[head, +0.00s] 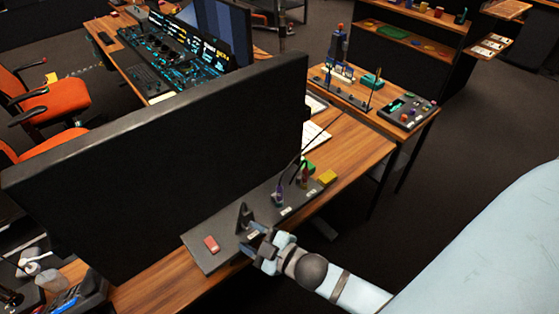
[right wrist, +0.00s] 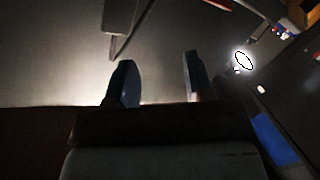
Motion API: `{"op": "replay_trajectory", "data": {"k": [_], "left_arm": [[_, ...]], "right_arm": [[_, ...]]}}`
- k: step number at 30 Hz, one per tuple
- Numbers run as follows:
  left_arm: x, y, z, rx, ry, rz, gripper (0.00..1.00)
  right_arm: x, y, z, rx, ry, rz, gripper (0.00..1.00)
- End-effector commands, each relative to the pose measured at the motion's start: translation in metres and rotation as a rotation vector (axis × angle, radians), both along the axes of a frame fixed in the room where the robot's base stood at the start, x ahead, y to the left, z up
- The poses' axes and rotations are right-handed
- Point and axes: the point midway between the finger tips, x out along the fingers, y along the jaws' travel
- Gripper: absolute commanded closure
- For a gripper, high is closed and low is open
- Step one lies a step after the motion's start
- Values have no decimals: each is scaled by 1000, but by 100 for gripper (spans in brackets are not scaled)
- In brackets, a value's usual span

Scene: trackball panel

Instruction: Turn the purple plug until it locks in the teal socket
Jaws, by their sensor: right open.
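A grey panel (head: 200,258) lies along the desk in the head view. A small dark purple plug (head: 277,198) with a black cable stands on it, right of the middle. I cannot make out a teal socket or whether the plug sits in one. My right gripper (head: 252,244) is over the panel's front edge, to the left of the plug and apart from it, near a dark upright part (head: 244,216). In the right wrist view its two fingers (right wrist: 158,82) stand apart with nothing held between them. My left gripper is not seen.
A red block (head: 211,244) is on the panel's left part. A second cabled plug (head: 303,178), a green block (head: 309,166) and a yellow block (head: 327,178) are at its right end. A large black screen (head: 160,160) rises behind the panel.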

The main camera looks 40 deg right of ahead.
Motion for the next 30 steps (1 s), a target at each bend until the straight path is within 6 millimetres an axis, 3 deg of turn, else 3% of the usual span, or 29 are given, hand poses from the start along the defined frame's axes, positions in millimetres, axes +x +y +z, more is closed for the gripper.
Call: {"op": "replay_trajectory", "data": {"k": [1, 3, 6, 9, 14, 18, 19, 23, 27, 30], "left_arm": [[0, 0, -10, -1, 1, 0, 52], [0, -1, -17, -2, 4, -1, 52], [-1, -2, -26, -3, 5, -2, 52], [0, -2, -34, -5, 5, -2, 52], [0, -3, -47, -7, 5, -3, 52], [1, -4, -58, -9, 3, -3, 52], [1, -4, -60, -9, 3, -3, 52], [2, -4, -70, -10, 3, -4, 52], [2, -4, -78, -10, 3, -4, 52], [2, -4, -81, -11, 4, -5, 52]], "right_arm": [[24, 10, 31, -126, -212, 82, 52], [40, 29, 74, -310, -508, 193, 52], [43, 56, 121, -566, -927, 340, 52], [33, 77, 148, -814, -1343, 484, 52], [13, 86, 148, -1178, -1993, 742, 52], [15, 57, 124, -1432, -2516, 1050, 52], [18, 46, 118, 1411, 2504, -1088, 52], [43, -16, 106, 1088, 2049, -1101, 52], [69, -84, 115, 827, 1690, -1165, 52], [80, -117, 127, 713, 1540, -1211, 52]]}}
